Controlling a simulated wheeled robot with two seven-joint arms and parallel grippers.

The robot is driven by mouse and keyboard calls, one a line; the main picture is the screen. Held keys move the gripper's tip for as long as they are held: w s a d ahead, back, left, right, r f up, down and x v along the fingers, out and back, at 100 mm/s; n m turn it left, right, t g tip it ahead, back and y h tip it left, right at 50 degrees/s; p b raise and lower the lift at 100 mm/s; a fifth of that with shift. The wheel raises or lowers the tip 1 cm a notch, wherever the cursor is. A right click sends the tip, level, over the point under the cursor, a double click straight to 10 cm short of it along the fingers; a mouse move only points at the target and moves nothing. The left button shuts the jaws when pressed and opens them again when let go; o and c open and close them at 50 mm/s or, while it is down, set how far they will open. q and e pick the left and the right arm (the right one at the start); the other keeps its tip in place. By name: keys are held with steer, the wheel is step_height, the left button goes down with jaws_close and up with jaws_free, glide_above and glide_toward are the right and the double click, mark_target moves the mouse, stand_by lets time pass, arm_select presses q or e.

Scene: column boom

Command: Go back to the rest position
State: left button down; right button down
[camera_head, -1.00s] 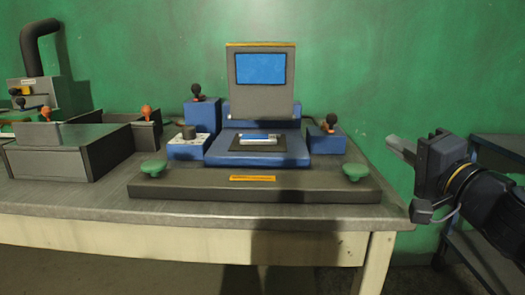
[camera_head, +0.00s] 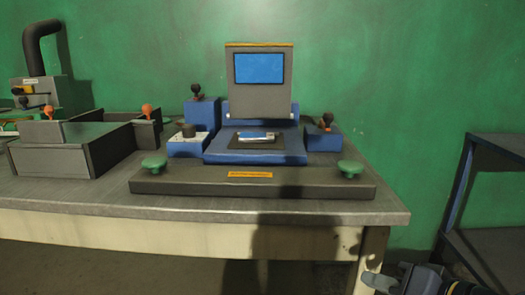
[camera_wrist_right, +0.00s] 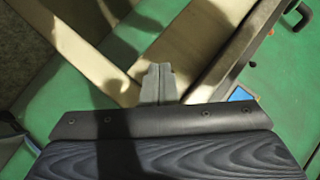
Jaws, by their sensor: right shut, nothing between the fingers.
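My right gripper (camera_head: 380,283) shows at the bottom right of the head view, low beside the table's right front leg and partly cut off by the frame's lower edge. In the right wrist view its two fingers (camera_wrist_right: 158,84) are together with nothing between them. The left gripper is not in view. The table (camera_head: 100,200) carries a dark base plate (camera_head: 310,184) with a blue device (camera_head: 225,155) whose grey lid with a blue screen (camera_head: 260,68) stands upright. A small light-coloured part (camera_head: 257,136) lies on the device's dark pad.
Green knobs (camera_head: 154,166) stand at both ends of the base plate. A grey open box (camera_head: 50,160) with orange-knobbed handles is at left. A machine with a black hose (camera_head: 38,45) stands behind it. A dark shelf rack (camera_head: 490,240) is at right. The wall is green.

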steer(key=s+d+f+n+g+h+p, duration=0.25)
steer(key=s+f+g, duration=0.25)
steer(key=s+f, duration=0.8)
step_height(320, 180, up, 34)
steer(key=w+p, duration=0.1)
steer(key=p, duration=3.3)
steer(key=shift+a+r+h+p, duration=0.15)
steer(key=shift+a+h+p, duration=0.1)
steer(key=shift+h+p, duration=0.15)
